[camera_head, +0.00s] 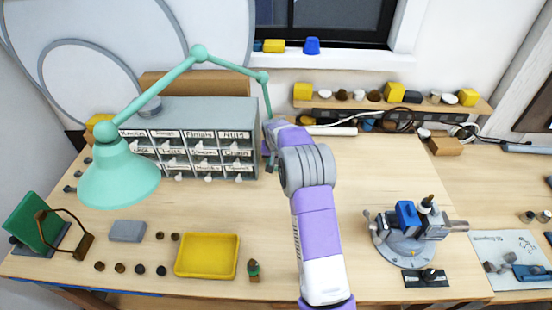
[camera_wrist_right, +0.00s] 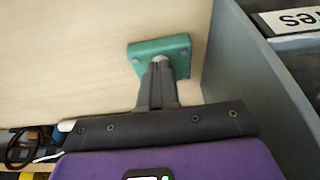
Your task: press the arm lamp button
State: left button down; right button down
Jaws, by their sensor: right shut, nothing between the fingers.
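The teal arm lamp (camera_head: 125,175) stands over the back left of the bench, its jointed arm running down behind my right gripper. In the right wrist view, its square teal base (camera_wrist_right: 180,49) sits on the wooden surface. A pale round button (camera_wrist_right: 160,58) shows at the middle of the base, partly hidden by my fingertips. My right gripper (camera_wrist_right: 158,68) is shut and empty, with its tips at the button. I cannot tell whether they touch it or press it down. In the head view, my right gripper (camera_head: 270,160) is beside the drawer cabinet. My left gripper is not in view.
The grey drawer cabinet (camera_head: 190,105) stands close beside the gripper; its wall (camera_wrist_right: 245,70) rises right of the base in the wrist view. A yellow tray (camera_head: 207,256) lies near the front edge. A vise (camera_head: 405,245) stands at right.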

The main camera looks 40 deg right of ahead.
jog(key=shift+f+b, duration=0.45)
jog(key=shift+f, duration=0.35)
jog(key=shift+s+f, duration=0.1)
jog(key=shift+f, duration=0.1)
jog(key=shift+a, duration=0.1)
jog(key=shift+f, duration=0.1)
jog(key=shift+s, duration=0.1)
jog(key=shift+a+r+p, duration=0.1)
jog(key=shift+r+p, duration=0.2)
jog(key=shift+r, duration=0.15)
jog(key=p+v, duration=0.5)
jog(key=v, duration=0.5)
jog(key=shift+d, duration=0.25)
